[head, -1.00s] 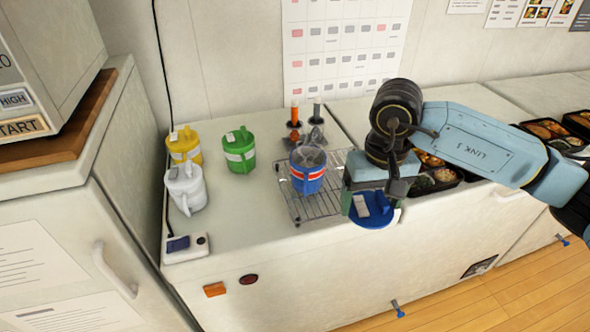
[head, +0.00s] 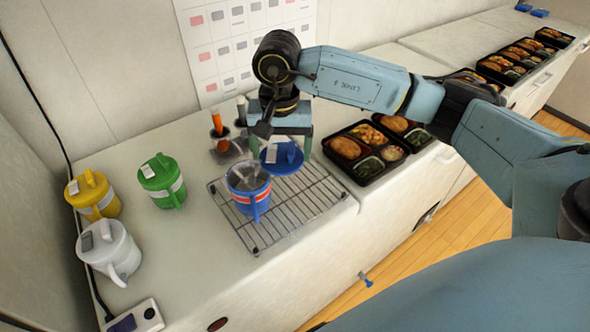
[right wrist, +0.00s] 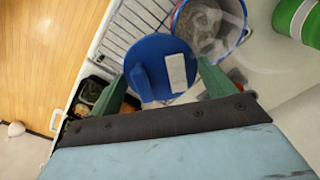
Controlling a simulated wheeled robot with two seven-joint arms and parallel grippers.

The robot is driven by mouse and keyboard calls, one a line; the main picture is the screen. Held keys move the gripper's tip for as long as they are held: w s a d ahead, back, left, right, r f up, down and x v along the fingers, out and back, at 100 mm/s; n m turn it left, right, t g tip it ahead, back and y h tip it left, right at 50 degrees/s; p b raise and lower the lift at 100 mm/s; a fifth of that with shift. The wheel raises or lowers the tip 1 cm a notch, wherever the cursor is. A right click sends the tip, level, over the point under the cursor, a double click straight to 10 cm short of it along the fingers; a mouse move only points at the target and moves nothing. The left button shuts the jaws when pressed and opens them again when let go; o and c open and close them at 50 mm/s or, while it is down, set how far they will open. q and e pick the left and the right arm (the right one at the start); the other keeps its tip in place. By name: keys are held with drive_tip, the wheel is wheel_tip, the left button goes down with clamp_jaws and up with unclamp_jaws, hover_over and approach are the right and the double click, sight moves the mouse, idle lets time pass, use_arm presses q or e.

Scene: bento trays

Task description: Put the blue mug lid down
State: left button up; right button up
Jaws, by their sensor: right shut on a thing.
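The blue mug lid (head: 283,158) is a round disc with a white label. My right gripper (head: 281,140) is shut on it and holds it over the far part of the wire rack (head: 297,209), beside the mug. In the right wrist view the lid (right wrist: 145,62) sits between the two green fingers (right wrist: 168,85). The open blue mug (head: 249,199) with a red and white band stands on the rack; its inside looks grey. It also shows in the right wrist view (right wrist: 240,38). Whether the lid touches the rack I cannot tell. My left gripper is not in view.
Lidded yellow (head: 101,204), green (head: 170,187) and white (head: 118,258) mugs stand to the left. A holder with orange and grey-handled tools (head: 226,148) is behind the rack. Bento trays (head: 368,172) lie to the right. The rack's front right part is clear.

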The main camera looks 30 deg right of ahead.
drive_tip(key=d+m, duration=0.1)
drive_tip(key=m, duration=0.1)
drive_tip(key=w+d+m, duration=0.1)
drive_tip(key=m, duration=0.2)
drive_tip(key=shift+d, duration=0.4)
drive_tip(key=w+d+m, duration=0.1)
drive_tip(key=d+m, duration=0.1)
drive_tip(key=m, duration=0.2)
drive_tip(key=m+p, duration=0.1)
drive_tip(key=m, duration=0.1)
hover_over(299, 176)
wheel_tip(299, 176, down, 6)
drive_tip(key=shift+f, duration=0.15)
drive_tip(key=shift+s+f, duration=0.1)
drive_tip(key=shift+f, duration=0.5)
wheel_tip(299, 176, down, 3)
drive_tip(key=shift+n, duration=0.3)
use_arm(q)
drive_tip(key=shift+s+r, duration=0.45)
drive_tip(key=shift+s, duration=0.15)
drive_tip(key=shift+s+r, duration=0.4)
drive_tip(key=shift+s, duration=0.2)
